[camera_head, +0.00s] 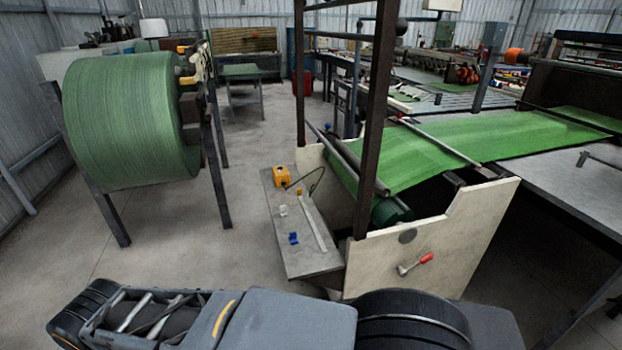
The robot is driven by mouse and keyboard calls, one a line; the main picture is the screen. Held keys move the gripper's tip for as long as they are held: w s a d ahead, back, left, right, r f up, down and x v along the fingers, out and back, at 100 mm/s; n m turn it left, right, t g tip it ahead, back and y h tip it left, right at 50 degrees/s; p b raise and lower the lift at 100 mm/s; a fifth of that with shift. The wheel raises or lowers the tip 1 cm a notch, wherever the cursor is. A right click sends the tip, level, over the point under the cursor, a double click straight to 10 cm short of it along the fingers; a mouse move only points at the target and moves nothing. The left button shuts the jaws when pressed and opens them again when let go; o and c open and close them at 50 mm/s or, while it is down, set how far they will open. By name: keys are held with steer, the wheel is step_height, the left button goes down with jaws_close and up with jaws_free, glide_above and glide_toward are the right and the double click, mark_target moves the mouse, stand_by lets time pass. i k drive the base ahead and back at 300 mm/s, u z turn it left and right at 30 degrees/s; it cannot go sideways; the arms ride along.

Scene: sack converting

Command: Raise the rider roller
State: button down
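The machine has a cream side plate (440,244) facing me. A lever with a red handle (426,257) is mounted low on this plate and points up to the right. Behind the plate, a long grey roller (340,152) slopes across the front of the green web (405,160); I take it for the rider roller. A dark green roller (392,211) lies below it, partly hidden by the plate and a brown post. Whether the two rollers touch is hidden. My arm lies across the bottom of the picture, apart from the lever. My gripper's fingers do not show.
A small grey table (290,240) beside the machine holds a yellow box (282,177), a blue item (293,238) and a ruler-like strip. A large green roll (130,120) hangs on a stand at left. Brown posts (375,110) rise by the rollers. Floor between stand and table is clear.

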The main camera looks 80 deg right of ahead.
mark_target(382, 190)
steer(key=i, duration=0.85)
steer(key=z, duration=2.5)
steer(key=i, duration=1)
